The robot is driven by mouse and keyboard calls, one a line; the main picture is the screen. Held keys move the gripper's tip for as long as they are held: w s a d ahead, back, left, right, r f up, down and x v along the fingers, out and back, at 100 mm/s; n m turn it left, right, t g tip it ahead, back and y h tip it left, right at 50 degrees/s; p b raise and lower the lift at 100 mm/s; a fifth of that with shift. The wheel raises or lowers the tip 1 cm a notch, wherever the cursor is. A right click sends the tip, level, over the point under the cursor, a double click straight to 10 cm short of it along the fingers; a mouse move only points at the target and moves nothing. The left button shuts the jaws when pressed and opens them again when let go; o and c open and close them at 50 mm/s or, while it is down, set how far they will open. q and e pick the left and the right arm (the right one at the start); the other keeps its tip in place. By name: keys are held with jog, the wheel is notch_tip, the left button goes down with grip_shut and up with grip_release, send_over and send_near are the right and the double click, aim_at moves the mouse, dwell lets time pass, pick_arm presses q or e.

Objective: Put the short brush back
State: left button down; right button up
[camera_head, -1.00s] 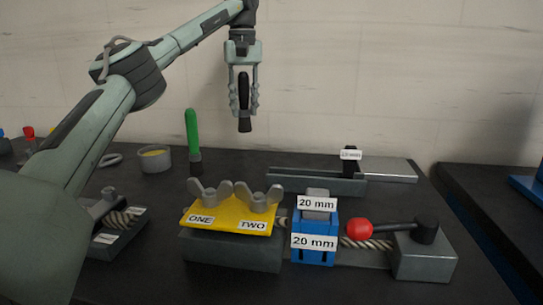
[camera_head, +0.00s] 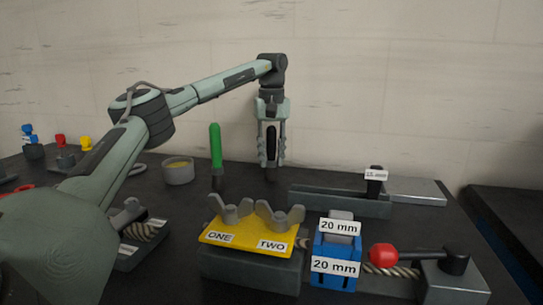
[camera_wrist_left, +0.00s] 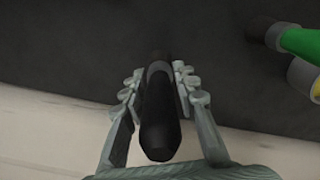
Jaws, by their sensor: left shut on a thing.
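My left gripper (camera_head: 271,160) is shut on a short black brush (camera_head: 271,145) and holds it upright, dark tip down. The brush's lower end is at or just above the back of the black table; I cannot tell whether it touches. In the left wrist view the brush (camera_wrist_left: 158,115) lies between the two fingers (camera_wrist_left: 158,85), its rounded end towards the camera. A taller green-handled brush (camera_head: 215,145) stands upright to the left of the gripper. My right gripper is not in view.
In front are a yellow plate with wing nuts (camera_head: 245,238), a blue 20 mm block (camera_head: 336,270) and a red-knobbed lever (camera_head: 384,254). A grey rail (camera_head: 335,202) lies to the right.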

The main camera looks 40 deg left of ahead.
aim_at(272, 126)
pick_arm(q)
jog(key=c, duration=1.2)
grip_release()
notch_tip(272, 126, up, 12)
jog(key=shift+r, duration=0.1)
